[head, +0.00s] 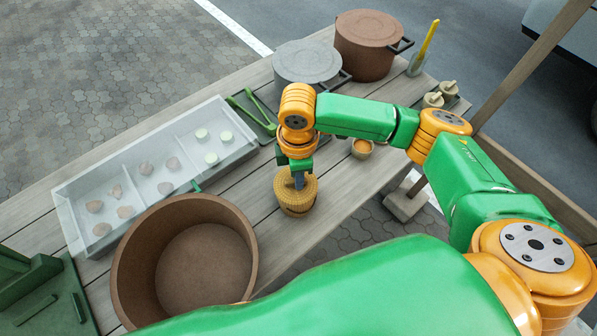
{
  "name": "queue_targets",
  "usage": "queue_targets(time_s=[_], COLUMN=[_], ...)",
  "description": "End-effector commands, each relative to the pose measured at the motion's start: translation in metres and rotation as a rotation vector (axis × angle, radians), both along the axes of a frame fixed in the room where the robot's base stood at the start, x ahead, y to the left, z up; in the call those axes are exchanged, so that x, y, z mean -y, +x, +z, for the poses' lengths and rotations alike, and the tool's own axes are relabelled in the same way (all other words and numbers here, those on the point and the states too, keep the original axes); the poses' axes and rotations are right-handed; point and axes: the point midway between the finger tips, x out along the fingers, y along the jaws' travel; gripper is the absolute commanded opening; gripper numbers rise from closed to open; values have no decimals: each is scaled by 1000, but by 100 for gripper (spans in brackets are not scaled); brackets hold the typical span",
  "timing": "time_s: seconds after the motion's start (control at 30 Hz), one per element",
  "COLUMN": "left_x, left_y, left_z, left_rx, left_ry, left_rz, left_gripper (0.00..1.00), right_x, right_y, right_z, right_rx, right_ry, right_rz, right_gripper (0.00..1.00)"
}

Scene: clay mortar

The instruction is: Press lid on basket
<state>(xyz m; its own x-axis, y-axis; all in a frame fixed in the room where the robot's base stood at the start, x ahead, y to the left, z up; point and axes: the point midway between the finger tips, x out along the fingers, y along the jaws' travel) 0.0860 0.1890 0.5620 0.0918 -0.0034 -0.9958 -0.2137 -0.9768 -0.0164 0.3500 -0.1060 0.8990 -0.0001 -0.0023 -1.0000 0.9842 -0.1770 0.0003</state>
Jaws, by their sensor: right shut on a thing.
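The fingertips are small in view and partly cover the lid. Of my left arm, no gripper shows.
A large empty brown tub (130,275) stands left of the basket. Behind it is a clear divided tray (70,205) with several pieces. Green tongs (252,108), grey pot (307,62), brown pot (368,38) and small orange-filled cup (362,149) stand further back. The table edge is close right.

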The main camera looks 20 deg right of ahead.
Motion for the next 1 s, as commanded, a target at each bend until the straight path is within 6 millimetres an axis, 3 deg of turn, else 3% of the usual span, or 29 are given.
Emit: queue_targets(time_s=[1.0], left_x=[0], left_y=[0], left_z=[5], left_rx=[0], left_ry=[0], left_rz=[1], left_gripper=[37], right_x=[0], right_y=[0], right_z=[-6], right_rx=[0], right_ry=[0], right_rz=[0], right_gripper=[0])
